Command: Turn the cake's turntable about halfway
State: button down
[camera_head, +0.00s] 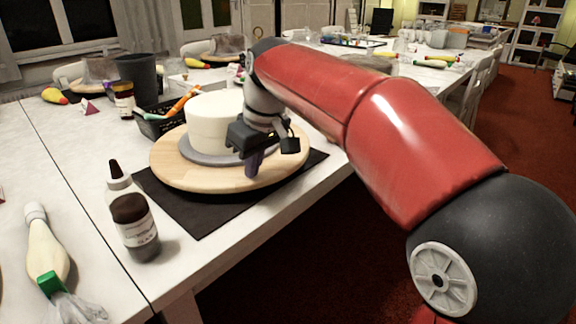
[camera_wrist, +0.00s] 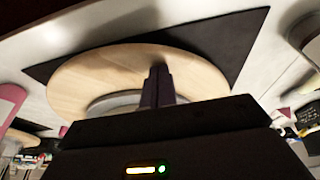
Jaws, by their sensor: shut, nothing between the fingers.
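The white cake (camera_head: 214,122) stands on a grey board (camera_head: 200,155) on the round wooden turntable (camera_head: 178,168). The turntable rests on a black mat (camera_head: 205,215) near the table's edge. My gripper (camera_head: 254,163) is shut and empty, pointing down over the turntable's near right part, beside the cake. In the wrist view, the shut fingers (camera_wrist: 158,84) reach over the wooden disc (camera_wrist: 85,82), and the grey board's edge (camera_wrist: 110,100) shows beside them. I cannot tell whether the fingertips touch the wood. My arm and gripper hide part of the cake's right side.
A brown-labelled bottle (camera_head: 134,220) stands left of the mat, and a piping bag (camera_head: 45,250) lies farther left. A black basket (camera_head: 155,122) with tools, a small jar (camera_head: 124,98) and a dark pot (camera_head: 138,75) stand behind the turntable. The table strip between bottle and basket is mostly clear.

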aim_at(297, 156)
jog(key=w+d, duration=0.1)
jog(key=d, duration=0.1)
jog(key=w+d+p, duration=0.1)
jog(key=d, duration=0.1)
jog(key=shift+w+r, duration=0.1)
jog(key=shift+w, duration=0.3)
jog(key=shift+w+d+p, duration=0.35)
jog(key=shift+w+d, duration=0.05)
jog(key=shift+d, duration=0.15)
jog(key=w+d, duration=0.2)
jog(key=w, duration=0.1)
jog(key=w+d, duration=0.1)
jog(key=w, duration=0.1)
jog(key=shift+w+d, duration=0.15)
jog(key=shift+d, duration=0.1)
jog(key=shift+r, duration=1.3)
